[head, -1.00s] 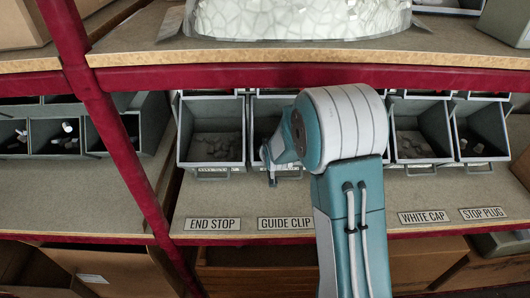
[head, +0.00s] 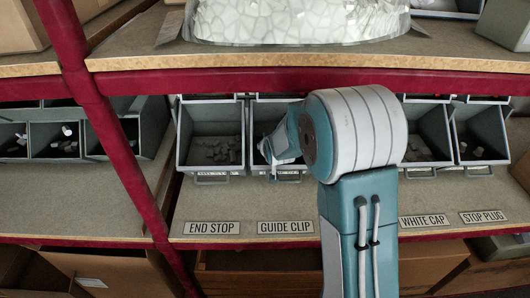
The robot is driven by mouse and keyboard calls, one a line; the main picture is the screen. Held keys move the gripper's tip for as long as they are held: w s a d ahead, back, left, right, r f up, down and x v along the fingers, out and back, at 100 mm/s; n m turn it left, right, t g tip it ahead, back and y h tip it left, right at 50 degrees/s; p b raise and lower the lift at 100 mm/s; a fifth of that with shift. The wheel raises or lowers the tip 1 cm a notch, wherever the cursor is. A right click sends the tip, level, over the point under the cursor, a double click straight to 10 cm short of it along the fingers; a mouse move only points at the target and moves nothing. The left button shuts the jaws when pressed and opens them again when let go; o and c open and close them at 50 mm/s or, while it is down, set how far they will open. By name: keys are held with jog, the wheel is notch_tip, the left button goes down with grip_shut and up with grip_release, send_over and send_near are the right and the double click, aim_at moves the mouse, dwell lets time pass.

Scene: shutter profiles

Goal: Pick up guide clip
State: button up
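The guide clip bin (head: 270,112) is a grey bin above the GUIDE CLIP label (head: 286,227) on the shelf. My arm covers its right part, and no guide clip can be made out in it. My gripper (head: 264,152) is at the front left part of this bin, beneath my white and teal wrist. Its fingers are mostly hidden, so I cannot see whether they are open or hold anything.
The end stop bin (head: 212,128) with dark pieces stands just left. The white cap bin (head: 428,128) and stop plug bin (head: 482,128) stand right. A red upright (head: 108,125) and red beam (head: 300,78) frame the shelf opening.

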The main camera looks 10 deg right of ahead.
jog(key=s+d+r, duration=0.8)
jog(key=s+r, duration=0.1)
jog(key=s, duration=0.2)
jog(key=shift+r, duration=0.2)
jog(key=shift+s+d, duration=0.1)
jog(key=shift+s, duration=0.05)
